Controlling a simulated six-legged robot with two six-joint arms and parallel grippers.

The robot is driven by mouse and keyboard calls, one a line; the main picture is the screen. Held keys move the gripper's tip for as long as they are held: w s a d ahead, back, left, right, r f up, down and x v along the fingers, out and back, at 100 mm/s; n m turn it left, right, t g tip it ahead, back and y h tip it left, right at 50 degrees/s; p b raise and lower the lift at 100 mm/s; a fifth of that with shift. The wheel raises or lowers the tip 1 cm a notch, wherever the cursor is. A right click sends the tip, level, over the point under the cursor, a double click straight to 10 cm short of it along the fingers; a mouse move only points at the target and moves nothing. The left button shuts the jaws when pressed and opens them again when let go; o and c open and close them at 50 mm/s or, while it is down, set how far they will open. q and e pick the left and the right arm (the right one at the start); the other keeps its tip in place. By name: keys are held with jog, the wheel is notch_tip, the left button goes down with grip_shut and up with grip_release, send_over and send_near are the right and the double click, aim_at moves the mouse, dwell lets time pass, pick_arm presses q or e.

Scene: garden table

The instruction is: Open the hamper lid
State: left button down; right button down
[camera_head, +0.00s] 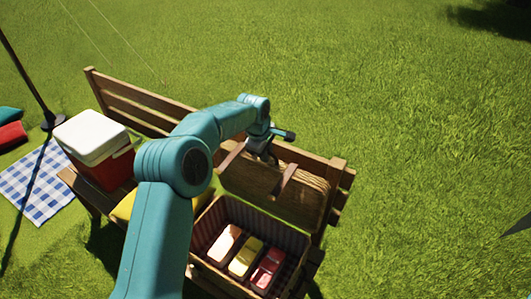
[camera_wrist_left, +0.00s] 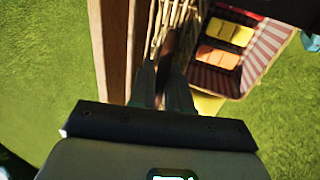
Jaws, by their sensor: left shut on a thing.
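The wicker hamper (camera_head: 200,240) stands on the wooden bench with its lid (camera_head: 310,200) raised, standing up near the bench back. The lid carries brown straps (camera_head: 287,178). My left gripper (camera_head: 264,150) is at the lid's upper edge. In the left wrist view its fingers (camera_wrist_left: 162,88) are shut on a dark brown piece of the lid (camera_wrist_left: 172,45), whether strap or edge I cannot tell. The hamper's striped lining (camera_wrist_left: 270,42) shows, with a pale orange box (camera_head: 224,243), a yellow box (camera_head: 245,257) and a red box (camera_head: 268,270) inside. My right gripper is not in view.
A red cooler with a white lid (camera_head: 90,135) stands on the bench at the left. A yellow item (camera_head: 124,207) lies by my left arm. A checked blanket (camera_head: 35,185), cushions (camera_head: 12,134) and a dark pole (camera_head: 27,80) are further left. Open grass lies right.

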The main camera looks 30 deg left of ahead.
pick_arm(q)
jog(key=shift+w+d, duration=0.1)
jog(key=shift+w, duration=0.1)
dwell(0.4)
jog(key=c, duration=1.3)
grip_release()
jog(key=shift+r, duration=0.1)
jog(key=shift+s, duration=0.15)
jog(key=shift+r, duration=0.1)
jog(key=shift+r, duration=0.4)
jog(key=b+v, duration=0.1)
jog(key=v, duration=1.4)
jog(key=shift+s+r, duration=0.2)
jog(key=shift+s, duration=0.1)
